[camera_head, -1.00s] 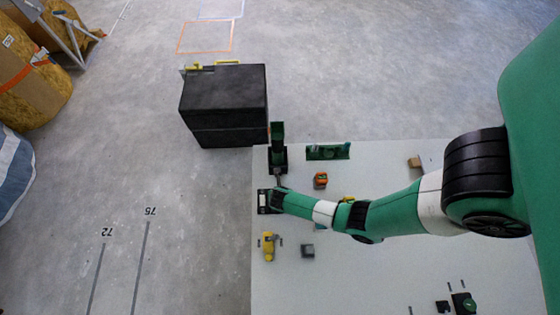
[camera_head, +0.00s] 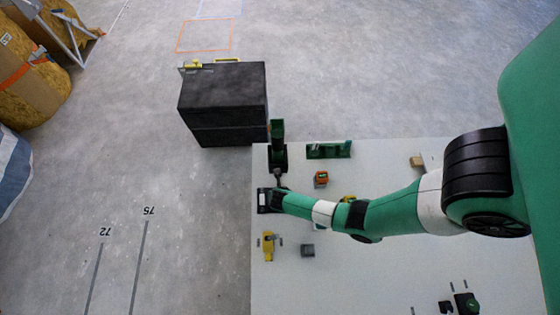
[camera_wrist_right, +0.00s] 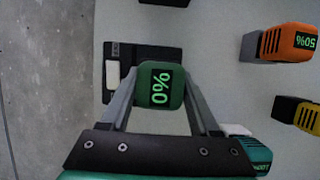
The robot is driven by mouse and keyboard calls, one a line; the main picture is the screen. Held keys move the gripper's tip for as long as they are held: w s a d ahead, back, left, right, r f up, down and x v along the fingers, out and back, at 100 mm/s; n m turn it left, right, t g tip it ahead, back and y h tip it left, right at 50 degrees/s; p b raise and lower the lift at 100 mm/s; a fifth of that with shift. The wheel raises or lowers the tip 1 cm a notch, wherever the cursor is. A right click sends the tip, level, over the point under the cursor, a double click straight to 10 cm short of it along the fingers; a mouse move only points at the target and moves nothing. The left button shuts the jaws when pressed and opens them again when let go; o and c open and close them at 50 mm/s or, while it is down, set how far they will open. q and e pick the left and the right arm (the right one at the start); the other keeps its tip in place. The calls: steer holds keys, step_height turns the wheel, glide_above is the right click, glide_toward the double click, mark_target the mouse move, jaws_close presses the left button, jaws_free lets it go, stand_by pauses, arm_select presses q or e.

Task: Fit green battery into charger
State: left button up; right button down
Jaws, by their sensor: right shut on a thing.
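My right gripper (camera_wrist_right: 160,88) is shut on the green battery (camera_wrist_right: 159,84), with one finger on each side of it. The battery's display reads 0%. In the head view my right gripper (camera_head: 278,188) hangs at the table's left edge, and the battery is too small to make out there. A flat black unit with a white patch, which looks like the charger (camera_wrist_right: 150,56), lies just behind and left of the battery; the battery hides part of it. It also shows in the head view (camera_head: 264,202). I cannot tell whether battery and charger touch. My left gripper is not in view.
An orange battery (camera_wrist_right: 289,42) reading 50%, a yellow one (camera_wrist_right: 299,113) and a teal one (camera_wrist_right: 250,152) lie to the right. A green upright tool (camera_head: 278,138) stands close behind the gripper. A large black case (camera_head: 223,100) stands beyond the table (camera_head: 380,270).

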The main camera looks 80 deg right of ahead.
stand_by(0.6)
stand_by(0.3)
steer(key=shift+c, duration=0.2)
jaws_free()
steer(key=shift+f, duration=0.1)
steer(key=p+v, duration=0.8)
steer(key=v, duration=0.3)
steer(key=shift+a+r+p, duration=0.2)
steer(key=shift+r+p, duration=0.1)
steer(key=shift+p, duration=0.1)
